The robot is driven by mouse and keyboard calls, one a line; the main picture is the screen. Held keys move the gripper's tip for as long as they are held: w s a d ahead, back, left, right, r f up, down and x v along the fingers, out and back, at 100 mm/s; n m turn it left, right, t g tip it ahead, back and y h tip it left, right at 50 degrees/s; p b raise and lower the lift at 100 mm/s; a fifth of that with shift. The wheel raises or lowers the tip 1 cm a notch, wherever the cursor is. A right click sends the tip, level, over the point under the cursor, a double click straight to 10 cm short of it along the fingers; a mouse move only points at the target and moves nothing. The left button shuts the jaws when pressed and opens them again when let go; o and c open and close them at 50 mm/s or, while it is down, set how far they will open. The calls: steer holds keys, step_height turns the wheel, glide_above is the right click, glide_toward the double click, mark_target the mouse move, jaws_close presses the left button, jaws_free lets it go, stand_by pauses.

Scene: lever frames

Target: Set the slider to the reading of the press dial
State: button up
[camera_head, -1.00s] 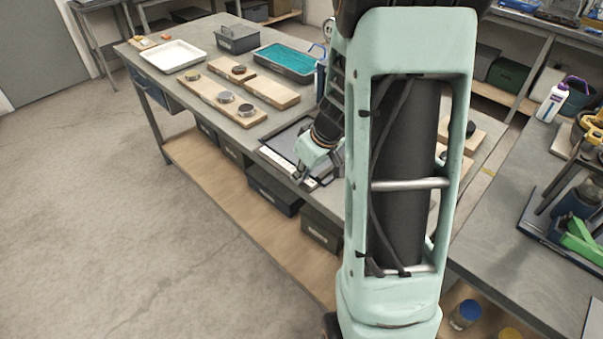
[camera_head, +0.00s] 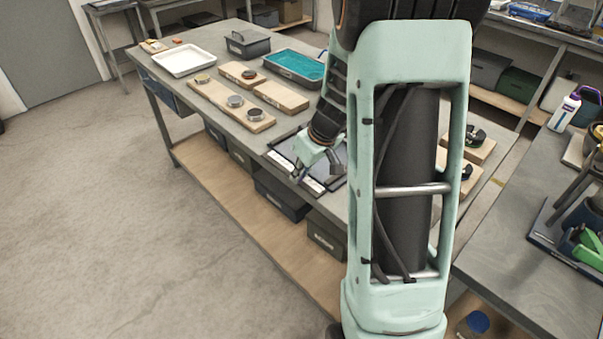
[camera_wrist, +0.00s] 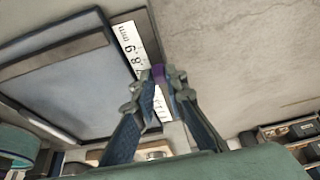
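A dark framed panel (camera_head: 283,153) lies at the bench's front edge with a white scale strip (camera_head: 313,185) along its near side. In the wrist view the strip (camera_wrist: 129,45) shows "mm" and the figures 9 and 8; lower figures are partly hidden. A purple piece (camera_wrist: 158,71), seemingly the slider's knob, stands at the strip between my fingertips. My gripper (camera_wrist: 160,77) is closed around it, a finger against each side. In the head view my gripper (camera_head: 318,172) is over the strip. Round dials (camera_head: 235,101) sit on wooden boards; their readings and which is the press dial cannot be told.
More boards (camera_head: 480,150) lie right of my arm. Another bench (camera_head: 510,235) stands at right. Open floor is at left.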

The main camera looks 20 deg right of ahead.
steer(key=shift+o, duration=0.3)
steer(key=v, duration=1.2)
